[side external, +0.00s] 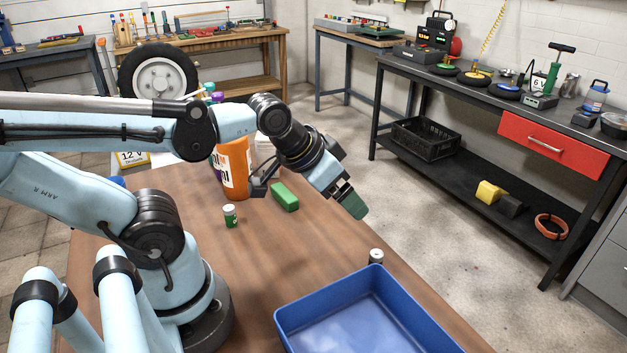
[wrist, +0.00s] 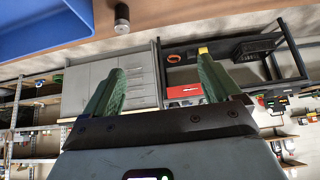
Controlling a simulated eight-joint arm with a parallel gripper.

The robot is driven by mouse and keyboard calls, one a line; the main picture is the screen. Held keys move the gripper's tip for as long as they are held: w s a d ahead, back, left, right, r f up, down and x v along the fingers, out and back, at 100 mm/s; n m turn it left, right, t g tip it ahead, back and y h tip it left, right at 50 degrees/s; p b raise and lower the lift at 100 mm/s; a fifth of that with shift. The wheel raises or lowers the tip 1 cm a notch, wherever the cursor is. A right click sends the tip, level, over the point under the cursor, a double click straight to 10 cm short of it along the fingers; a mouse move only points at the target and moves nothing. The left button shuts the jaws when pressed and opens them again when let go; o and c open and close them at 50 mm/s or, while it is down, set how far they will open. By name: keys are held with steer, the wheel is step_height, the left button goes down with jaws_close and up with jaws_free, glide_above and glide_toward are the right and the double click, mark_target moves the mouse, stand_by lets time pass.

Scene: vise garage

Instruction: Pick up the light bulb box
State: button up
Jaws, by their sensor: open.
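I cannot make out a clearly marked light bulb box in either view. A plain green block (side external: 285,196) lies on the brown table, left of my gripper (side external: 351,204) in the side view; I cannot tell whether it is the box. My gripper is held above the table's right edge, tilted down to the right. In the wrist view my gripper (wrist: 161,64) has its two green fingers apart, with nothing between them. Parts of the table behind my arm are hidden.
A blue bin (side external: 287,317) stands at the table's front. A small dark cylinder with a pale top (side external: 376,257) stands by its back corner. A green-and-white cylinder (side external: 230,215) and an orange container (side external: 237,170) stand further left. The table's middle is mostly clear.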

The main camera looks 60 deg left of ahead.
steer(key=n+g+y, duration=0.6)
steer(key=n+y, duration=0.7)
steer(key=n, duration=0.4)
glide_above(269, 154)
steer(key=d, duration=0.4)
step_height(269, 154, down, 3)
steer(key=shift+r+x, duration=0.15)
steer(key=shift+x, duration=1.1)
steer(key=shift+r+x, duration=0.1)
steer(key=shift+x, duration=1.2)
steer(key=shift+w+a, duration=0.1)
steer(key=c, duration=1.3)
steer(key=shift+r, duration=0.1)
